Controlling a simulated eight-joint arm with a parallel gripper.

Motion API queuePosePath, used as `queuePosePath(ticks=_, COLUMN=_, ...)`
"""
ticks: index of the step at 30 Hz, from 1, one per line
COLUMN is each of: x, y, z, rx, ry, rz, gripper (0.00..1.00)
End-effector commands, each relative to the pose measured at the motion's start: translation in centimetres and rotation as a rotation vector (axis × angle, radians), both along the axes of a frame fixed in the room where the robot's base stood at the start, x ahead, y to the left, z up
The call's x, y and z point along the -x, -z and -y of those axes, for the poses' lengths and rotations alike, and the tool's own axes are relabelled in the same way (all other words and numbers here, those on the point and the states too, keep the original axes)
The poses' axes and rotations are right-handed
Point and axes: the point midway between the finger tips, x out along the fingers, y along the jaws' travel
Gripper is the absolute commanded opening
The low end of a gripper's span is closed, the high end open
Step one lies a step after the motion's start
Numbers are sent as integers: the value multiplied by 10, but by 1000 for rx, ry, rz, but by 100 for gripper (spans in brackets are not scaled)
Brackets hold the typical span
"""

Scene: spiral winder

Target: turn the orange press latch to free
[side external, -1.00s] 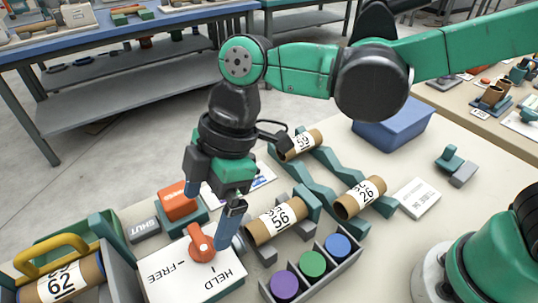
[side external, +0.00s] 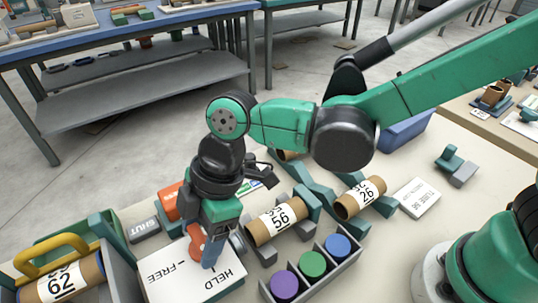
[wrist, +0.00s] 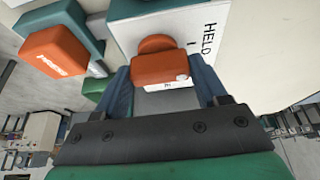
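The orange press latch (side external: 196,243) stands on a white panel (side external: 165,285) marked FREE and HELD. In the wrist view the latch (wrist: 160,67) shows as a round hub with a block-shaped handle. I cannot tell which mark it points at. My gripper (wrist: 163,82) is down over the panel, its two blue fingers apart and astride the handle, one on each side. Whether the fingers press on the handle is not clear. In the side view one finger (side external: 211,246) shows right of the latch; the other is hidden.
An orange block (wrist: 55,52) on a teal base stands close beside the panel, near a grey SHUT label (side external: 144,231). The tube marked 56 (side external: 274,222) and a rack of coloured discs (side external: 312,264) stand close on the right.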

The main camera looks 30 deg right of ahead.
Motion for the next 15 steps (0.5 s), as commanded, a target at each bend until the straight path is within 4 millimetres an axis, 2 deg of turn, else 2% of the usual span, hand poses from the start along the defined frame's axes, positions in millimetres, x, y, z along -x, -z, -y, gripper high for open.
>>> queuePosePath(ticks=8, x=0, y=0, z=0, rx=0, ry=22, rz=0, gripper=13)
queuePosePath(ticks=15, x=1, y=0, z=0, rx=0, ry=132, rz=-1, gripper=13)
